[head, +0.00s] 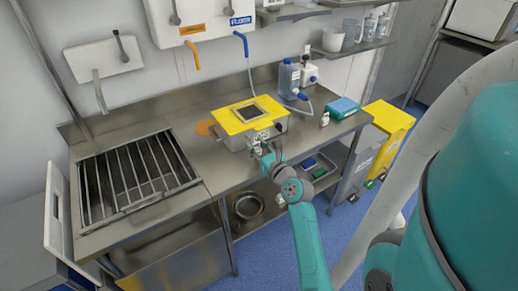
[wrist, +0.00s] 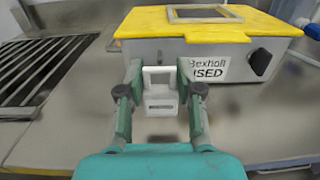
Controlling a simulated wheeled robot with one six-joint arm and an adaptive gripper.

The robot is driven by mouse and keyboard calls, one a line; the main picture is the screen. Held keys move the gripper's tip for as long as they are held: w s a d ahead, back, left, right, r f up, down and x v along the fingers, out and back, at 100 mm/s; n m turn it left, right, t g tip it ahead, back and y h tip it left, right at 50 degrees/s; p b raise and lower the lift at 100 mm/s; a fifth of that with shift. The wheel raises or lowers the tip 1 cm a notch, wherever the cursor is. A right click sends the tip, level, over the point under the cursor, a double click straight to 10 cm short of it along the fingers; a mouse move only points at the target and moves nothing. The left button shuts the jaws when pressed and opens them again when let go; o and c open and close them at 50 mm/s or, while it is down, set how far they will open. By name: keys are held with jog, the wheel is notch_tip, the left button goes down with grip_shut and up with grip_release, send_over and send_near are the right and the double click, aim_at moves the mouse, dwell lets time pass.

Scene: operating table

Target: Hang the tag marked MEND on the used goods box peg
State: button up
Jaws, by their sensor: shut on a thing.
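My gripper (wrist: 160,92) is shut on a white tag (wrist: 160,103) with a square opening in its upper part. The tag is upright between the fingers; its marking is too small to read. The used goods box (wrist: 210,68) stands just beyond it, grey with a yellow lid and a label (wrist: 208,69) reading "Bexholt USED", partly covered by my finger. A black peg-like piece (wrist: 261,62) sticks out of the box front, right of the label and of my gripper. In the head view, my gripper (head: 259,148) is at the front of the box (head: 238,143); the tag is hard to make out.
The box stands on a steel counter (head: 207,172). A slatted grate (head: 135,180) lies to the left. A blue-grey jug (head: 289,78), a small white bottle (head: 325,119) and a teal pack (head: 342,107) stand to the right.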

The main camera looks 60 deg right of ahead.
aim_at(249, 140)
jog(key=shift+x, duration=2.4)
jog(key=shift+w+d+f, duration=0.3)
jog(key=shift+w+f, duration=0.25)
jog(key=shift+f, duration=0.1)
jog(key=o, duration=1)
jog(key=v, duration=1.2)
jog(key=shift+f, duration=0.1)
